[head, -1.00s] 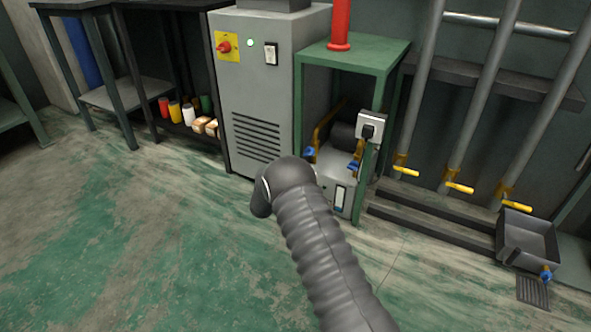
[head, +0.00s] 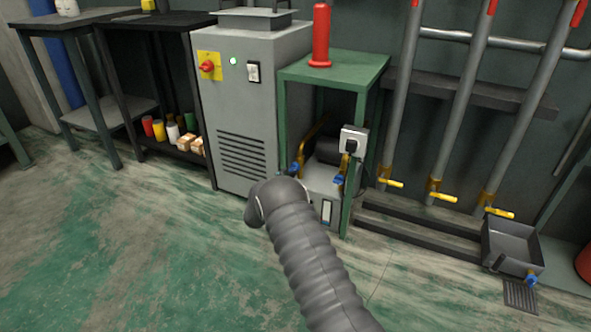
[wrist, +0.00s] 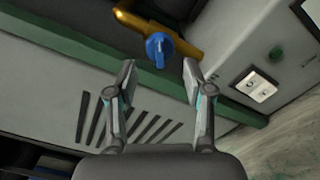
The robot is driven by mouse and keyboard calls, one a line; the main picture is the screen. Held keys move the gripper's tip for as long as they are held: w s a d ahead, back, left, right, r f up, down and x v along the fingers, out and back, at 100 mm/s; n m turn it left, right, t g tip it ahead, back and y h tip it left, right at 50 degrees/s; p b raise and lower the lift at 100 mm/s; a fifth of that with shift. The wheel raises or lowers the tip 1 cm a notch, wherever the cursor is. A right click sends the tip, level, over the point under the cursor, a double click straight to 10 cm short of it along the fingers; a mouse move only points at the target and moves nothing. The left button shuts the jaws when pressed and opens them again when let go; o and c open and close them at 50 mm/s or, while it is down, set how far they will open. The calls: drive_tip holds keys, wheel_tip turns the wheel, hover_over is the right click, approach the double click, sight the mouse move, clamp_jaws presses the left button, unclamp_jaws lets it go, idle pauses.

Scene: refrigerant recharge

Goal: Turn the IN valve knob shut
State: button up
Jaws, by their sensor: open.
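Two blue valve knobs show on the small grey unit (head: 318,188) under the green stand: a left one (head: 293,168) and a right one (head: 339,181). No IN or OUT lettering is readable. In the wrist view a blue knob (wrist: 159,46) sits on a brass pipe (wrist: 140,22). My gripper (wrist: 159,70) is open and empty. The knob lies ahead of the fingertips, roughly centred in the gap, with no clear contact. In the head view my arm hides the gripper.
The green stand (head: 360,72) frames the unit, and its green rail (wrist: 60,60) crosses the wrist view behind the fingers. A tall grey cabinet (head: 240,110) stands left. A socket box (head: 354,140) is on the stand's post. Open floor lies in front.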

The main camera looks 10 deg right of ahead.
sight(294, 170)
drive_tip(key=x, duration=0.8)
drive_tip(key=shift+b, duration=0.4)
drive_tip(key=c, duration=0.8)
drive_tip(key=shift+n, duration=0.8)
drive_tip(key=shift+c, duration=0.2)
drive_tip(key=o, duration=0.8)
drive_tip(key=shift+o, duration=0.2)
drive_tip(key=v, duration=1.2)
